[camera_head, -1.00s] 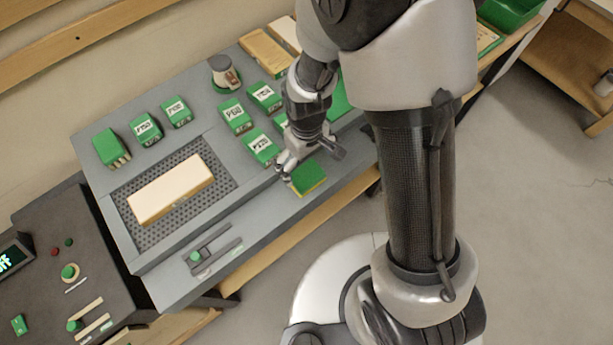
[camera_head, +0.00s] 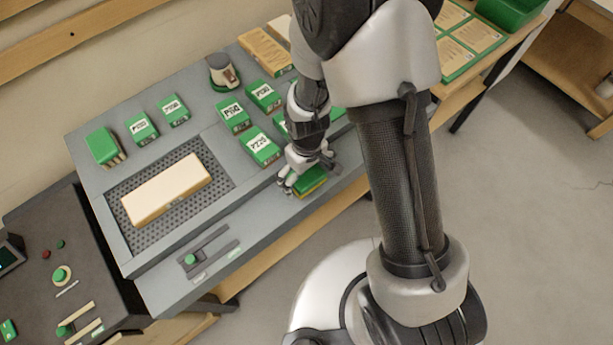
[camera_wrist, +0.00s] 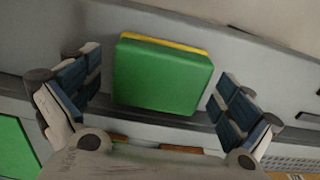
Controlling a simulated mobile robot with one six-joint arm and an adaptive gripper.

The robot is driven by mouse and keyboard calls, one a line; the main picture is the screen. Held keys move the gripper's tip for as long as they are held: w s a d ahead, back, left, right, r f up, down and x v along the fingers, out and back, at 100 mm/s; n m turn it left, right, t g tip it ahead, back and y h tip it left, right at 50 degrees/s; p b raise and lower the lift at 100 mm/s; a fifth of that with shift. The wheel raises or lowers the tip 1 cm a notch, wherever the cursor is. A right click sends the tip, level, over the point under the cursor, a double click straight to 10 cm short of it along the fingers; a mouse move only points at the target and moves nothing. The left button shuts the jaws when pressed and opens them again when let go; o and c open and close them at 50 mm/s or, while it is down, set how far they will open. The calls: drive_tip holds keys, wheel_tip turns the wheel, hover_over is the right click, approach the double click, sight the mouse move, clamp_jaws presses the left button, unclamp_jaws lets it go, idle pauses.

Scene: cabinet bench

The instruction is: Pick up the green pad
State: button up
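The green pad (camera_wrist: 162,76) has a green face and a yellow layer along one edge. In the wrist view it lies between the two blue-lined fingers of my gripper (camera_wrist: 157,92), with a visible gap on each side. In the head view the pad (camera_head: 311,182) sits near the front edge of the grey bench, partly hidden by my gripper (camera_head: 307,184), which is right over it. My gripper is open, and the fingers do not appear to touch the pad.
Several green labelled blocks (camera_head: 260,147) stand behind the pad on the bench (camera_head: 205,135). A long cream block (camera_head: 166,190) lies on a perforated mat at left. A small slider fixture (camera_head: 205,250) is at the front edge. Bare floor lies to the right.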

sight(306, 174)
drive_tip(key=c, duration=1.1)
wheel_tip(306, 174, up, 20)
drive_tip(key=p, duration=0.6)
